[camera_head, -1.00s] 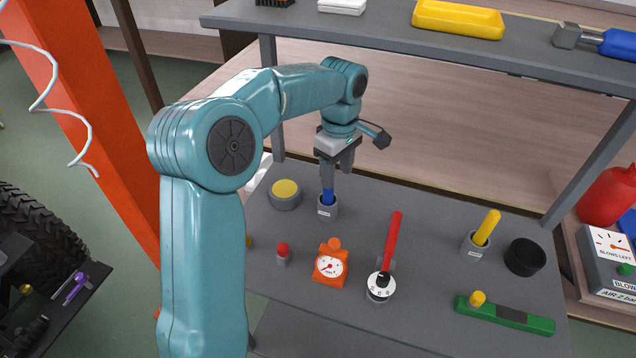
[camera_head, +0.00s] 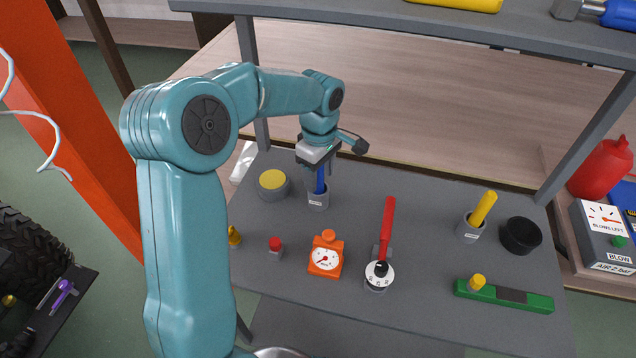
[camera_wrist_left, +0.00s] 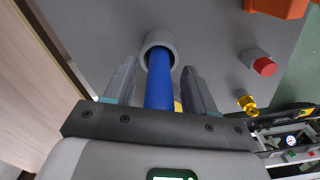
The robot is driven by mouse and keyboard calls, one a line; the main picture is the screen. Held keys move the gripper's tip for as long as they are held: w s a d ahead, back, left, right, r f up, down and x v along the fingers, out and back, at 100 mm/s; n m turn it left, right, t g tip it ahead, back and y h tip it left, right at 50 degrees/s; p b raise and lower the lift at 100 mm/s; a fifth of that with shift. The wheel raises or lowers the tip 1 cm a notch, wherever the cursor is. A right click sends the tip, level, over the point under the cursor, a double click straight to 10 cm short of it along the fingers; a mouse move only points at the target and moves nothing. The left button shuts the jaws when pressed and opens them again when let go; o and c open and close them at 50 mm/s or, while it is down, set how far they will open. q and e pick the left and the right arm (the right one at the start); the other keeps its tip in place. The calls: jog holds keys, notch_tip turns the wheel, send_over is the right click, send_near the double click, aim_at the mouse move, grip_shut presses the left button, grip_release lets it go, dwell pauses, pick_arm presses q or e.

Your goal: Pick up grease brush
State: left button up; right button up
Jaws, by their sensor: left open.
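A blue-handled tool (camera_head: 320,181) stands upright in a grey labelled cup (camera_head: 318,199) on the grey table; its lower end is hidden in the cup, and the label is too small to read. My left gripper (camera_head: 319,172) is over it, pointing down. In the left wrist view, the open fingers of my left gripper (camera_wrist_left: 160,88) stand on either side of the blue handle (camera_wrist_left: 159,80), with a gap visible on both sides. A second tool with a yellow handle (camera_head: 482,208) leans in another grey cup (camera_head: 468,232) at the right. My right gripper is not in view.
A yellow-topped grey tin (camera_head: 273,185) stands close left of the blue tool's cup. An orange gauge (camera_head: 326,257), a red-handled tool (camera_head: 388,224), a black cup (camera_head: 521,235) and a green block (camera_head: 504,297) are on the table. A grey shelf (camera_head: 400,20) spans above.

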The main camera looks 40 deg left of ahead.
pick_arm(q)
jog(key=shift+a+f, duration=0.15)
jog(key=shift+f, duration=0.15)
jog(key=c, duration=0.4)
grip_shut()
